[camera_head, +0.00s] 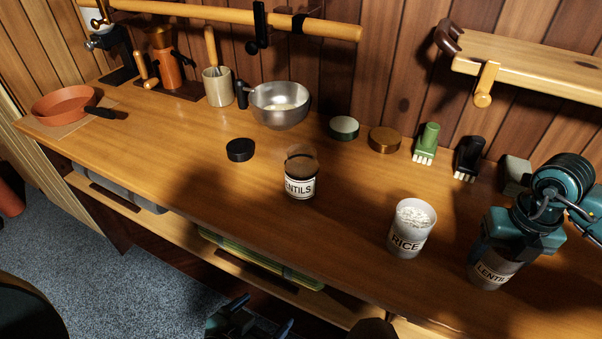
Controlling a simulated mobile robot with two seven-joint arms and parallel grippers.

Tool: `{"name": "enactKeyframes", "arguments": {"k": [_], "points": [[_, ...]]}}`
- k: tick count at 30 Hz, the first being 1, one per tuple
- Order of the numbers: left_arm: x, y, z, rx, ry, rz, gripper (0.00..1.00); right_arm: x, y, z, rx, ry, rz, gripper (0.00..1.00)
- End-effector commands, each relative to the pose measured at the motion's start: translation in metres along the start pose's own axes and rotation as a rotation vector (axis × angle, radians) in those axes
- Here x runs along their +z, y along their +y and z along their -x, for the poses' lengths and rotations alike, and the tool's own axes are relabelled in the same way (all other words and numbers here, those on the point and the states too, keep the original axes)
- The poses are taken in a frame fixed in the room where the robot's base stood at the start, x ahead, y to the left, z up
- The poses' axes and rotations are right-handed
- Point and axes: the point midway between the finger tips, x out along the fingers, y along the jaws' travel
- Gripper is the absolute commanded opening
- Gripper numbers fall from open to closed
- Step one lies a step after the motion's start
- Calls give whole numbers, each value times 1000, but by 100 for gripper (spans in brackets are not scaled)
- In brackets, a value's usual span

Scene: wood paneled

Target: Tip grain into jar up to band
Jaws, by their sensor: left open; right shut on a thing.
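A clear jar labelled LENTILS (300,187) stands upright on the wooden counter, near the middle. Its upper part looks see-through and its lower part dark; I cannot tell how full it is. A second container labelled LENTILS (489,273) is at the right, gripped by my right gripper (505,245). It looks nearly upright, low at or just above the counter; its top and contents are hidden by the gripper. A container labelled RICE (408,240) stands between them, filled with white grain. My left gripper (262,318) is open and empty at the bottom edge, below the counter's front.
A black lid (240,150), a pale green-rimmed lid (344,128) and a brown lid (384,140) lie behind the jars. A steel bowl (280,105), utensil crock (218,87) and orange pan (63,103) stand further left. Brushes (426,143) line the back right.

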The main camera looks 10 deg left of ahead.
Motion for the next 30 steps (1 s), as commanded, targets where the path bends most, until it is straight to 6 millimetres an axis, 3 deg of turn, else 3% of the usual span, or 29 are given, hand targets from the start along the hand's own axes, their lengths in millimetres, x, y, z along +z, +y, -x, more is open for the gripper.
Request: {"name": "enactKeyframes", "arguments": {"k": [8,24,30], "points": [[-2,0,2,-1,-4,1,85,0,0,8,0,-2,0,36],[-26,1,18,-1,-2,1,85,0,0,50,0,-2,0,36],[-28,1,18,-1,1,1,85,0,0,51,0,-1,0,36]]}}
